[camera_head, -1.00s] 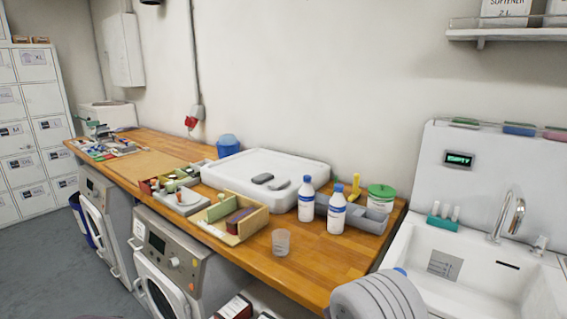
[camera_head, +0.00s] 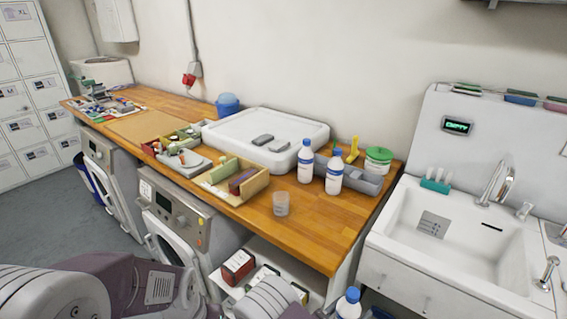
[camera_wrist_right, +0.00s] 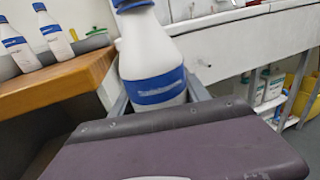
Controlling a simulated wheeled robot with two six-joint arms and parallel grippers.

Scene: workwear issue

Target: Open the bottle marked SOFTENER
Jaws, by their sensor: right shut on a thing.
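My right gripper (camera_wrist_right: 158,96) is shut on a white bottle (camera_wrist_right: 152,55) with a blue cap and a blue label band. The label's writing is too blurred to read. The held bottle is upright or nearly so, in front of the counter; its top also shows at the bottom edge of the head view (camera_head: 347,306). Two similar white bottles with blue caps, a back one (camera_head: 305,163) and a front one (camera_head: 334,174), stand on the wooden counter (camera_head: 310,235). I cannot make out which bottle is marked SOFTENER. My left gripper is out of view.
A clear cup (camera_head: 281,204) stands near the counter's front edge. A grey tray (camera_head: 370,183), a green-lidded tub (camera_head: 378,160) and a wooden box (camera_head: 218,194) are close by. The sink (camera_head: 400,215) is at the right. Bare counter lies right of the cup.

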